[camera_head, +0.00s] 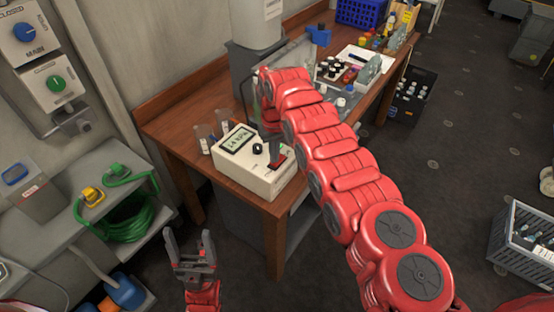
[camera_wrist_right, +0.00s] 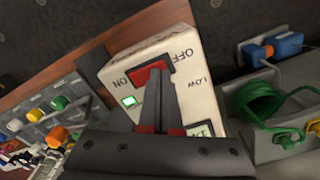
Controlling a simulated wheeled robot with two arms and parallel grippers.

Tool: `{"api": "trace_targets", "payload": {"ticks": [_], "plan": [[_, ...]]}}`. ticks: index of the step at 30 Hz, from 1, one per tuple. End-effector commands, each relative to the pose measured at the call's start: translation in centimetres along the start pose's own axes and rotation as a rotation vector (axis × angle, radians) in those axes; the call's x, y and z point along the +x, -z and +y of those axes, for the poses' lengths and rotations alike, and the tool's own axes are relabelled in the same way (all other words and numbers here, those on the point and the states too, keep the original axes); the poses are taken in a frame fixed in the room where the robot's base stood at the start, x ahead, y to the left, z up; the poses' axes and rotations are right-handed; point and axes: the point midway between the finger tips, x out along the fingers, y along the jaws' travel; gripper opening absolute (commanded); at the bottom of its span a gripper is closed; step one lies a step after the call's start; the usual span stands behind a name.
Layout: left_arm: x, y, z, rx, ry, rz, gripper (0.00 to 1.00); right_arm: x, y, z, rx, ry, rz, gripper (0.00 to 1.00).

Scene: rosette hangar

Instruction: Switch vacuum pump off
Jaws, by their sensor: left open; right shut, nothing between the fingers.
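The vacuum pump's white control box (camera_head: 262,178) sits on the front corner of the wooden bench, with a lit display (camera_head: 238,140) and a black knob (camera_head: 257,149). Its red rocker switch (camera_wrist_right: 150,74) lies between the ON and OFF labels in the right wrist view. A small green light (camera_wrist_right: 129,101) glows near ON. My right gripper (camera_head: 276,158) is shut and empty, fingertips right at the switch; they hide part of it, and I cannot tell if they touch. My left gripper (camera_head: 190,240) is open and empty, low in front of the bench.
Small tubes (camera_head: 212,138) stand left of the box. A grey cylinder (camera_head: 255,25) and several bottles are farther back on the bench (camera_head: 185,105). A green coiled hose (camera_head: 135,220) lies on the left shelf. A wall panel has a blue MAIN knob (camera_head: 25,32).

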Motion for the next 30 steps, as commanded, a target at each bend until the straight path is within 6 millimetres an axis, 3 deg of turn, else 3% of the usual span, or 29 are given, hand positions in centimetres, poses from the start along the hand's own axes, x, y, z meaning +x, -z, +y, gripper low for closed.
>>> {"api": "trace_targets", "payload": {"ticks": [17,30], "plan": [[-0.5,-0.1,0.0,0.000,0.000,0.000,0.72,0.7,0.0,0.0,0.000,0.000,0.000,0.00],[0.7,0.1,0.0,0.000,0.000,0.000,0.72,-2.5,0.0,0.0,0.001,0.000,0.000,0.00]]}}
